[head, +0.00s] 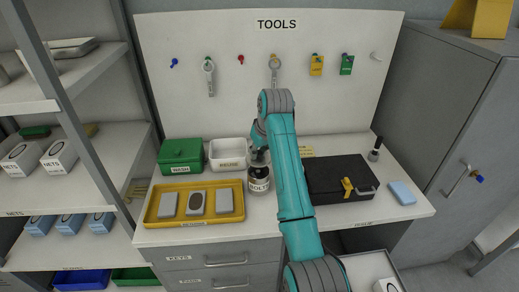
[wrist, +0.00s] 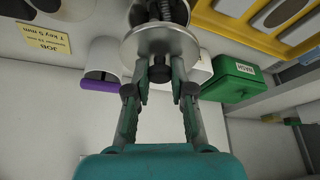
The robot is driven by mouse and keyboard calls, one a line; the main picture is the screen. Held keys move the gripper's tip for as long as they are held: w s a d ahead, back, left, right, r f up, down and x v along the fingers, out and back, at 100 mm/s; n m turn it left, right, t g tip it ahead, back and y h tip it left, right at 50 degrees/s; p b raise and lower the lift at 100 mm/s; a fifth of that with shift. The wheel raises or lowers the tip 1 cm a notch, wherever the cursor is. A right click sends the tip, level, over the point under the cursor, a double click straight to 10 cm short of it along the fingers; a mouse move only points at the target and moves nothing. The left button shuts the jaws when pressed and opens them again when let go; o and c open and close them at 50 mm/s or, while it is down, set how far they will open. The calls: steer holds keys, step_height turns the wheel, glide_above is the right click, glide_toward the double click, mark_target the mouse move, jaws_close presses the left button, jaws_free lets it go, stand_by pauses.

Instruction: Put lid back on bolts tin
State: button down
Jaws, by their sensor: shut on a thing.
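The bolts tin (head: 259,186), a dark container with a white BOLTS label, stands upright on the counter between the yellow tray and the black case. My gripper (head: 259,152) is over it, partly hidden by my teal arm. In the wrist view my gripper (wrist: 160,78) is shut on the black knob of the round silver lid (wrist: 160,42). Dark threaded shapes and pale sides, seemingly the bolts tin (wrist: 157,10), show just beyond the lid's edge. I cannot tell whether the lid touches the tin's rim.
The yellow tray (head: 194,220) with grey blocks lies left of the tin. A green box (head: 180,154) and a white box (head: 226,153) stand behind. The black case (head: 330,183) is to the right, with a blue block (head: 402,193) beyond. A tool board (head: 225,40) backs the counter.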

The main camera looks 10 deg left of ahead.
mark_target(260, 159)
steer(key=shift+f, duration=2.15)
steer(key=shift+f, duration=0.15)
stand_by(0.5)
steer(key=shift+c, duration=2.2)
jaws_free()
steer(key=shift+r, duration=3.5)
jaws_close()
